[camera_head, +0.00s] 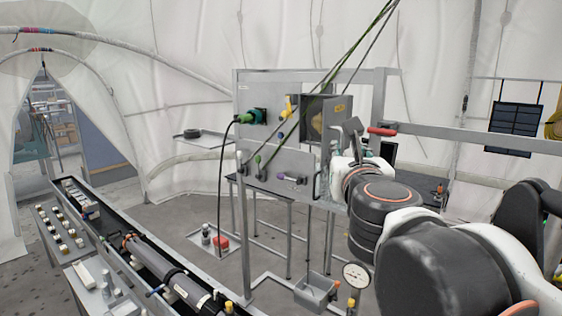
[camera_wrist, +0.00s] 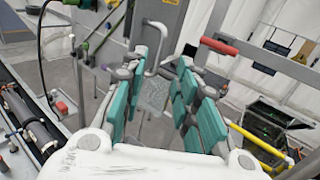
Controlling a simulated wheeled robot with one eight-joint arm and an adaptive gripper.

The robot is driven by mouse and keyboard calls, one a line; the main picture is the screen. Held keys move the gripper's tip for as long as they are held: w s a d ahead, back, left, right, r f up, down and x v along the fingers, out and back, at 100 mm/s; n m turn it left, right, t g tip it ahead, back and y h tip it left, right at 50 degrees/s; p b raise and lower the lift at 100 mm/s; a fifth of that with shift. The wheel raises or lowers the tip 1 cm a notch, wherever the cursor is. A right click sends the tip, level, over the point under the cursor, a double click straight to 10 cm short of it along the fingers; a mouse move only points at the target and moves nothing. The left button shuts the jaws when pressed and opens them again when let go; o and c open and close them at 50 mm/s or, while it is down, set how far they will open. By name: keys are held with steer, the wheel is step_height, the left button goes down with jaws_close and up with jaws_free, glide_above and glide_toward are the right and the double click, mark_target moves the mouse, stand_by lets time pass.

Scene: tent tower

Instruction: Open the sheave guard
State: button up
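A grey panel assembly (camera_head: 283,155) stands on a metal frame in the head view. At its upper right is a box with a dark opening (camera_head: 312,108), a tan rounded part inside it, and a grey plate with a yellow label (camera_head: 341,110) beside it. The plate looks swung out, but I cannot tell how far. My gripper (camera_wrist: 160,100) is open, its teal-padded fingers apart. A silver bent handle (camera_wrist: 157,48) and a speckled grey plate (camera_wrist: 153,93) show between the fingers; I cannot tell whether either is touched. The wrist hides the fingertips in the head view.
A red-ended lever (camera_head: 382,131) lies to the right of the panel and shows in the wrist view (camera_wrist: 219,46). Green ropes (camera_head: 343,62) run up from the panel. A long trough with a dark cylinder (camera_head: 163,265) lies at left. A gauge (camera_head: 356,275) stands below.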

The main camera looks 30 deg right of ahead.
steer(key=shift+v, duration=2.65)
step_height(320, 180, down, 37)
steer(key=a+m+g+y+b, duration=0.3)
steer(key=m+g+b, duration=0.2)
steer(key=m+b, duration=1.4)
steer(key=a+f+m+g+y+b, duration=0.1)
steer(key=a+f+m+y+b, duration=0.1)
steer(key=f, duration=0.7)
steer(key=s+a+f+m+g+y+b, duration=0.1)
steer(key=a+f+m+y+b, duration=0.1)
steer(key=a+f+m+b, duration=0.3)
steer(key=a+f+m+g+y+b, duration=0.1)
steer(key=a+f+m+y+b, duration=0.2)
steer(key=a+f+b, duration=0.3)
step_height(320, 180, down, 7)
steer(key=b, duration=0.3)
steer(key=shift+s+a, duration=0.3)
